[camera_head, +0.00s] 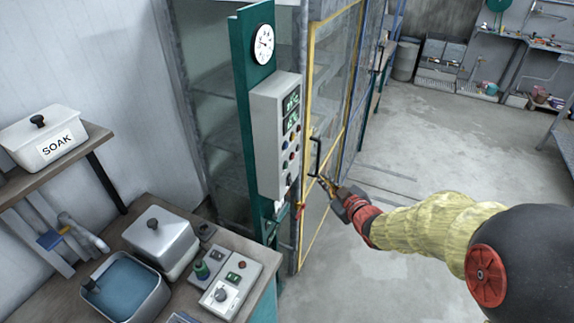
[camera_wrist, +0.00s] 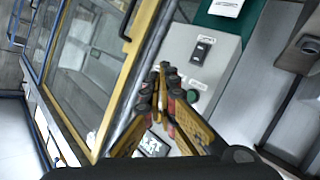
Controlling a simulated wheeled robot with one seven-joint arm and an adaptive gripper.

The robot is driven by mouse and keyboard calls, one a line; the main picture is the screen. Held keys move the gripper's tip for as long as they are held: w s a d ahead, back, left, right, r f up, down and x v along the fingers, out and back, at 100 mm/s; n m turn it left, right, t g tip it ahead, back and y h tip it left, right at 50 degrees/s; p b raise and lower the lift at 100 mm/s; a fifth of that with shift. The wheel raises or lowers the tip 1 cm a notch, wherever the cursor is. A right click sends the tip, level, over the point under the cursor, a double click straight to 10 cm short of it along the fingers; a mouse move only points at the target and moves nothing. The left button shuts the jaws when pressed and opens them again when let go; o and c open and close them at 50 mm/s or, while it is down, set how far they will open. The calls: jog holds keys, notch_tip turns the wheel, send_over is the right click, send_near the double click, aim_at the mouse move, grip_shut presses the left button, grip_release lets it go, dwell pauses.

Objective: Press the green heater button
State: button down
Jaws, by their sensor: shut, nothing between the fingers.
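The grey control box (camera_head: 275,135) is mounted on a green post beside the yellow-framed door. Its face has two displays, several small coloured buttons and a switch low down. In the wrist view the box face (camera_wrist: 218,62) shows a black rocker switch (camera_wrist: 202,50) and a round green button (camera_wrist: 192,97) just right of my fingers. Its label is too small to read. My gripper (camera_head: 322,180) is shut and empty, to the right of the box's lower part. In the wrist view its fingertips (camera_wrist: 167,72) overlap the box face; I cannot tell whether they touch it.
The yellow door frame (camera_head: 311,100) and its dark handle stand close to my gripper. A bench at lower left holds a small control box (camera_head: 242,275), a lidded metal container (camera_head: 160,240) and a water basin (camera_head: 125,287). The floor (camera_head: 450,150) at right is open.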

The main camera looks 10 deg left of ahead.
aim_at(286, 165)
jog(key=w+a+b, duration=0.2)
jog(key=w+a, duration=0.1)
jog(key=a, duration=0.5)
dwell(0.5)
jog(key=shift+a+b, duration=0.15)
jog(key=shift+b, duration=0.15)
dwell(1.1)
jog(key=shift+w+a+b, duration=0.1)
jog(key=shift+a+b, duration=0.2)
jog(key=shift+a, duration=0.05)
jog(key=shift+w+a+r+b, duration=0.1)
jog(key=shift+w+a+b, duration=0.05)
jog(key=shift+a+b, duration=0.25)
dwell(0.6)
jog(key=shift+d, duration=0.15)
jog(key=shift+s+d, duration=0.3)
jog(key=shift+d, duration=0.35)
jog(key=shift+d, duration=0.1)
